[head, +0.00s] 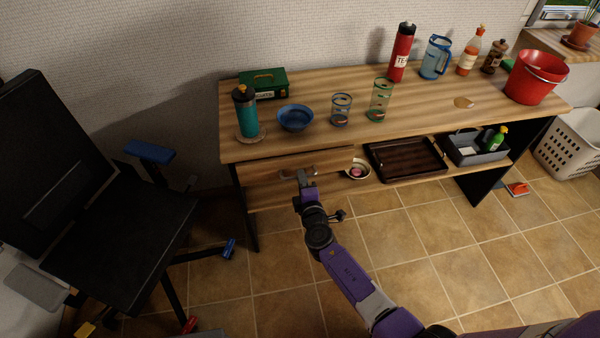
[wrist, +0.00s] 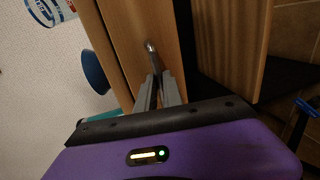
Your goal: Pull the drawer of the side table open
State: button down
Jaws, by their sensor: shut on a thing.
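The side table (head: 440,111) is a long wooden one with a lower shelf. Its drawer (head: 330,157) is under the left part of the top, and the wooden front also shows in the wrist view (wrist: 167,22). The drawer handle (wrist: 150,46) is a small metal piece, partly hidden by the fingers. My gripper (head: 298,175) is at the drawer front, its fingers shut on the handle; they also show close together in the wrist view (wrist: 159,82). I cannot tell for sure whether the drawer front stands out from the table.
A teal bottle (head: 245,113), a blue bowl (head: 295,117) and two glasses stand above the drawer. A dark tray (head: 405,158) and a small bowl (head: 358,169) are on the lower shelf. A black chair (head: 120,235) stands at left.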

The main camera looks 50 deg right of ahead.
jog(key=f+b+v, duration=0.3)
jog(key=b+v, duration=0.1)
jog(key=v, duration=1.3)
jog(key=shift+s+a+f, duration=0.2)
jog(key=shift+s+a, duration=0.15)
jog(key=shift+s, duration=0.1)
jog(key=c, duration=1.5)
grip_release()
jog(key=b+v, duration=0.1)
jog(key=v, duration=0.7)
jog(key=shift+w, duration=0.15)
